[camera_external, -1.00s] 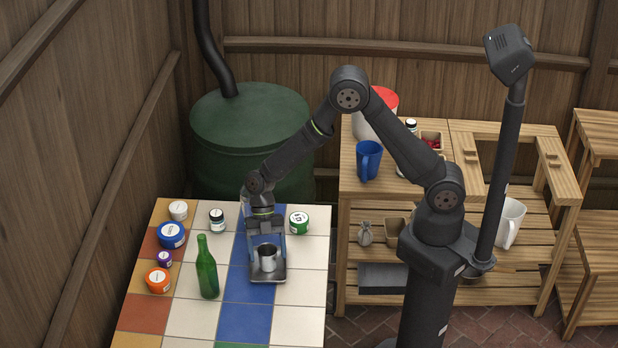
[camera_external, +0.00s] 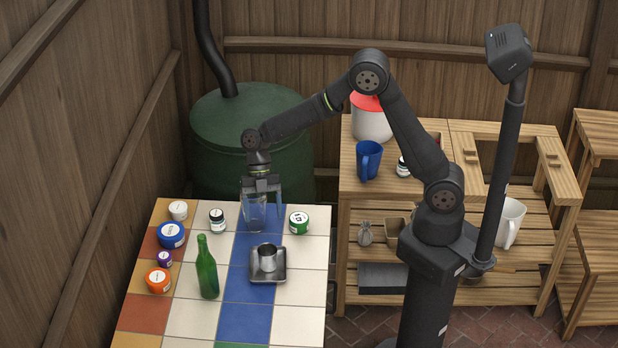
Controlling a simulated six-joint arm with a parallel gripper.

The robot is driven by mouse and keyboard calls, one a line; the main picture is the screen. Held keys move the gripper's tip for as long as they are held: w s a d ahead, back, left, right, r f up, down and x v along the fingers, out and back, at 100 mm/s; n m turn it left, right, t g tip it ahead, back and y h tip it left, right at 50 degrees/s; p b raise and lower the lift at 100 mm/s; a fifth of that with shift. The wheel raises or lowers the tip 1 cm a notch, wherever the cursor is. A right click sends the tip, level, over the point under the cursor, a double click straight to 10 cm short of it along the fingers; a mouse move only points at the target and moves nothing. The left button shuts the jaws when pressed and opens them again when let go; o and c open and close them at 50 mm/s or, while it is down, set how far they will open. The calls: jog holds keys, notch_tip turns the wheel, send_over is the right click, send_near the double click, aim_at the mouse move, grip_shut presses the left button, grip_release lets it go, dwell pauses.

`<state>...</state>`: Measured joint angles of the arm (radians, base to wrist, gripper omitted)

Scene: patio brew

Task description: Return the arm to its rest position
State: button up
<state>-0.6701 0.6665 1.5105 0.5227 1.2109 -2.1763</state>
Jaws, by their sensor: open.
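My gripper (camera_external: 262,215) is above the far end of the tiled table, pointing down, with its fingers apart. A pale, see-through shape like a glass (camera_external: 254,213) shows between or behind the fingers; I cannot tell whether it touches them. A small metal cup (camera_external: 268,258) stands upright on a dark square plate (camera_external: 269,278), in front of and apart from the gripper. My arm bends up from its base at the right and reaches left over the table.
A green bottle (camera_external: 207,272) stands left of the plate. Several lidded jars, including a blue one (camera_external: 171,235) and a green one (camera_external: 299,223), line the table (camera_external: 298,325). A wooden shelf with a blue mug (camera_external: 368,160) is at right; a green barrel (camera_external: 225,125) stands behind.

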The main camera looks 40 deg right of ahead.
dwell(0.3)
jog(key=x, duration=1.1)
jog(key=shift+s+a+f, duration=0.15)
jog(key=shift+f, duration=0.15)
jog(key=shift+a, duration=0.1)
jog(key=shift+r, duration=1.65)
jog(key=shift+f, duration=0.1)
